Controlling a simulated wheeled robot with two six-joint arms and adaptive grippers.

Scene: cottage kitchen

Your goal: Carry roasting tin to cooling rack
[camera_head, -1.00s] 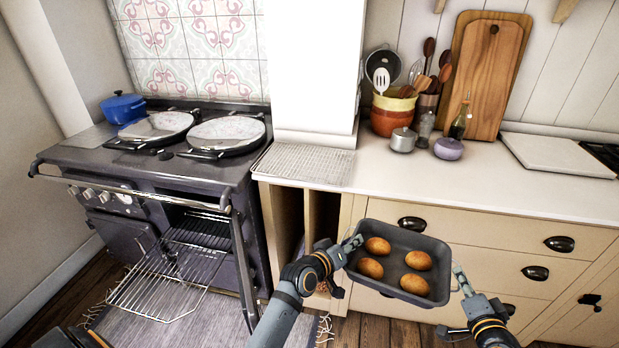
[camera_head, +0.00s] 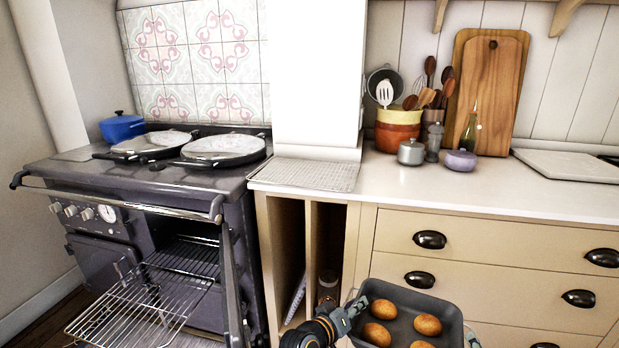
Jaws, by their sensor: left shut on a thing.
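The grey roasting tin (camera_head: 448,312) is at the bottom of the view, in front of the drawers and below the worktop, with several browned potatoes (camera_head: 428,324) in it. My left gripper (camera_head: 352,308) is shut on the tin's left handle. The tin's right end is at the lower edge, where only a small part of what seems to be my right gripper (camera_head: 472,339) shows; its jaws cannot be made out. The wire cooling rack (camera_head: 306,174) lies empty on the worktop, between the range and the crock, up and left of the tin.
The oven door is open and a wire oven shelf (camera_head: 150,300) sticks out at the lower left. A utensil crock (camera_head: 398,132), a grey pot (camera_head: 411,153) and a lilac pot (camera_head: 460,160) stand behind on the worktop (camera_head: 400,190). Its front part is clear.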

